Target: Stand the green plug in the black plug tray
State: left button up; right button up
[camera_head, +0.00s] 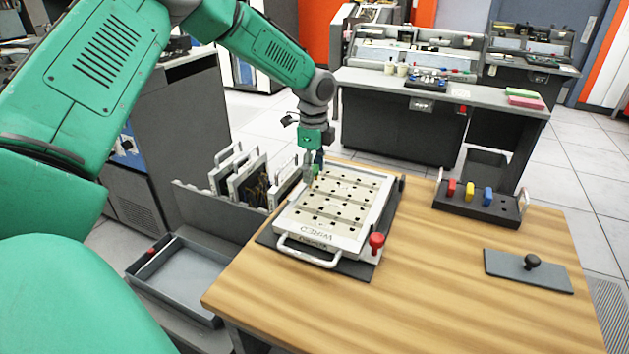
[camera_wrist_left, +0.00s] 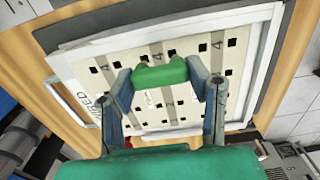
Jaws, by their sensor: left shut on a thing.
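My left gripper (camera_head: 312,172) is over the far left part of the white punch board on the wooden table. In the left wrist view the gripper (camera_wrist_left: 166,85) is shut on the green plug (camera_wrist_left: 160,73), which sits between its two fingers above the board's square holes. I cannot tell whether the plug touches the board. The black plug tray (camera_head: 475,207) stands at the back right of the table, holding a red plug (camera_head: 451,187), a yellow plug (camera_head: 469,190) and a blue plug (camera_head: 488,195) upright. My right gripper is not in view.
The white punch board (camera_head: 322,238) has a front handle and a red knob (camera_head: 376,241) at its right corner. A dark plate with a black knob (camera_head: 532,261) lies at the table's right. Bare wood separates board and tray. A rack of white-framed panels (camera_head: 240,182) stands left.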

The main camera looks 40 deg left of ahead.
aim_at(315, 172)
pick_arm(q)
jog(key=r, duration=0.6)
jog(key=shift+d+r+p, duration=0.2)
jog(key=shift+d+p, duration=0.1)
jog(key=shift+p, duration=0.05)
jog(key=shift+a+r+p, duration=0.2)
jog(key=shift+r+p, duration=1.2)
notch_tip(315, 172, up, 2)
jog(key=p, duration=0.2)
jog(key=shift+d+r+p, duration=0.1)
jog(key=shift+r+p, duration=0.15)
jog(key=shift+p, duration=0.1)
